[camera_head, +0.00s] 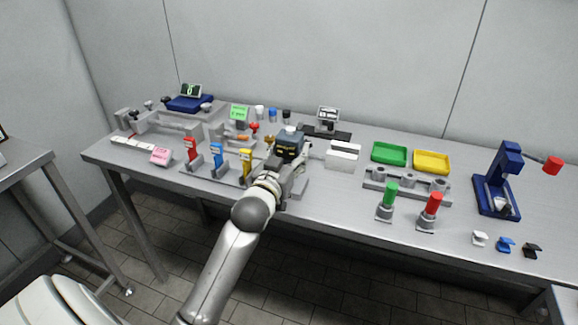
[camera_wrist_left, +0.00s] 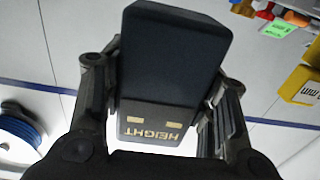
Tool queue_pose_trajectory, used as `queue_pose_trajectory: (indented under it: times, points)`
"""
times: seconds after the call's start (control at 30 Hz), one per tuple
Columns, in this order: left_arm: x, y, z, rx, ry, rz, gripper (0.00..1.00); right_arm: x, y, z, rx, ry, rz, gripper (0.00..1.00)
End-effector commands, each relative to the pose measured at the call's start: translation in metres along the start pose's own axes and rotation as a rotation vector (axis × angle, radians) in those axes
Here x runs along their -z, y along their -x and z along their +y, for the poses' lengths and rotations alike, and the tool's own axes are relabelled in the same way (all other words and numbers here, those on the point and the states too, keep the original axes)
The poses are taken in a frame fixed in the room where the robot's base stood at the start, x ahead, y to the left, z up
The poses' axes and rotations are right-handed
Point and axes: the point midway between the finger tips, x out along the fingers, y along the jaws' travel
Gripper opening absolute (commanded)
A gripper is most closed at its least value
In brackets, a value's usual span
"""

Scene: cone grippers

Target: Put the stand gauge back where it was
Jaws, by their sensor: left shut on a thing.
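The stand gauge, a dark blue-grey block (camera_head: 289,143), is at the middle of the bench in the head view. In the left wrist view the gauge (camera_wrist_left: 175,55) fills the space between the fingers and shows the word HEIGHT in yellow. My left gripper (camera_head: 284,170) is shut on it, with a finger on each side. The arm and gripper hide the bench just below the gauge, so I cannot tell whether it touches anything there. My right gripper is not in view.
Red, blue and yellow holders (camera_head: 217,155) stand left of the gripper. A white block (camera_head: 342,156) and a display on a black base (camera_head: 327,121) are to its right. Green (camera_head: 389,153) and yellow (camera_head: 432,162) trays lie further right. The bench front right of centre has bare room.

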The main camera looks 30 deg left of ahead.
Motion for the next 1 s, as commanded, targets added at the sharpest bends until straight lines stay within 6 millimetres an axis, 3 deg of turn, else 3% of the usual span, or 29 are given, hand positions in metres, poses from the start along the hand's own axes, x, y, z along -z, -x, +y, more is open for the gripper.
queue_pose_trajectory:
  times: [0.37,0.77,0.8,0.93,1.0]
  points:
    - [-0.037,-0.007,-0.004,0.0,0.001,0.001,0.23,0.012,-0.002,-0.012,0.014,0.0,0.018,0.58]
    - [-0.043,-0.007,-0.004,0.0,0.001,0.003,0.23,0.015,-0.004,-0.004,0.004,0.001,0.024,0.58]
    - [-0.043,-0.007,-0.004,0.0,0.0,0.001,0.57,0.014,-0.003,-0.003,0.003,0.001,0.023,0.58]
    - [-0.043,-0.007,-0.004,0.0,0.0,0.001,0.74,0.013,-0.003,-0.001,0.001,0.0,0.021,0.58]
    - [-0.043,-0.007,-0.004,0.0,0.0,0.001,0.75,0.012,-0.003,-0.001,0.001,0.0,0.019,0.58]
